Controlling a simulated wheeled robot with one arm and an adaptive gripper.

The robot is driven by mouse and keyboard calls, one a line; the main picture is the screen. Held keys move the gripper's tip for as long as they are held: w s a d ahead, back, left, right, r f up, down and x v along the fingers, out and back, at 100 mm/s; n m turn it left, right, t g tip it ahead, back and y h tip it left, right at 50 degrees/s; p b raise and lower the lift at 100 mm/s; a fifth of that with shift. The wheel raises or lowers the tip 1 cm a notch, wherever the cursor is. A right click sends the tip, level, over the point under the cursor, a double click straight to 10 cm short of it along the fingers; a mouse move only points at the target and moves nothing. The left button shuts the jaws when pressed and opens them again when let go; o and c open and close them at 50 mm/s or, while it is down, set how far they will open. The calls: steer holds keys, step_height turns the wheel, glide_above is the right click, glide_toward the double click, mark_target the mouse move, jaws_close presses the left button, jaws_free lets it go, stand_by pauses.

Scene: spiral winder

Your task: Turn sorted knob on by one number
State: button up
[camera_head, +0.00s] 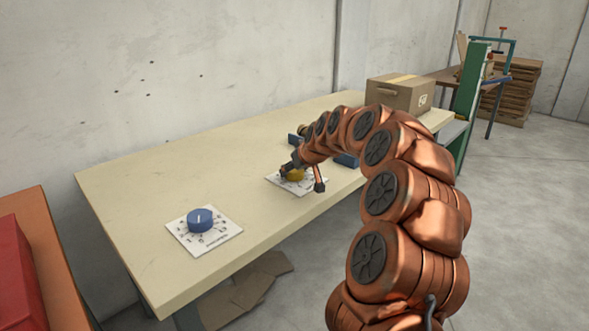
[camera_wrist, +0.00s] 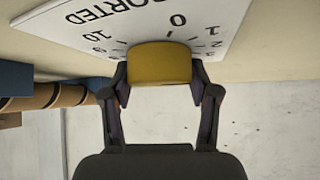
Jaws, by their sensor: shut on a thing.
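The sorted knob (camera_wrist: 160,62) is a yellow round knob on a white dial plate (camera_wrist: 105,20) lettered "SORTED" with numbers around it. My gripper (camera_wrist: 160,78) is shut on the knob, one finger on each side, in the wrist view. The 0 on the plate lies just beyond the knob, with 1 to its right and 10 to its left. The knob's pointer mark does not show. In the head view the yellow knob (camera_head: 295,174) is partly hidden by my gripper (camera_head: 291,170) on the plate near the table's front edge.
A second plate (camera_head: 183,238) with a blue knob (camera_head: 200,220) sits nearer on the pale table (camera_head: 140,185). Blue items (camera_head: 346,160) lie behind my arm. A cardboard box (camera_head: 399,93) stands at the far end.

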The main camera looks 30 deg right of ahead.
steer(key=shift+m, duration=0.3)
steer(key=shift+r+m+h+p, duration=0.1)
steer(key=shift+m+h+p, duration=0.6)
steer(key=shift+h+p, duration=0.15)
steer(key=shift+m+g+h+p, duration=0.55)
steer(key=shift+m+h, duration=0.3)
steer(key=shift+m, duration=0.45)
steer(key=shift+m+h, duration=0.4)
steer(key=shift+m, duration=0.1)
steer(key=o, duration=1.2)
steer(key=shift+c, duration=0.2)
